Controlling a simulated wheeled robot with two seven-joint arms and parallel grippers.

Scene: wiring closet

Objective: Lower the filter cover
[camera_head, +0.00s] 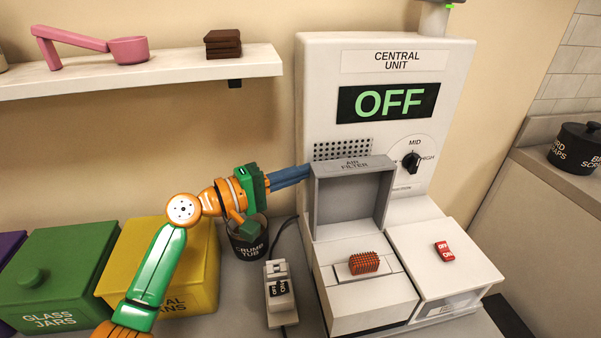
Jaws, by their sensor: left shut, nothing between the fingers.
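The grey filter cover (351,164), marked "AIR FILTER", stands raised and upright on the front of the white central unit (318,110). Its hollow inner side faces me. Below it an orange-red ridged block (364,263) sits in the white filter bay (372,300). My left gripper (306,172) has blue fingers, shut and empty. Their tips are at the cover's upper left edge; I cannot tell whether they touch it. My right gripper is not in view.
The unit's display (387,102) reads "OFF". A knob (411,162) is on its face, and a red switch (445,252) is on the right base. A crumb tub (247,243) and a small grey-white device (280,296) stand left of the bay. A shelf (150,73) hangs above left.

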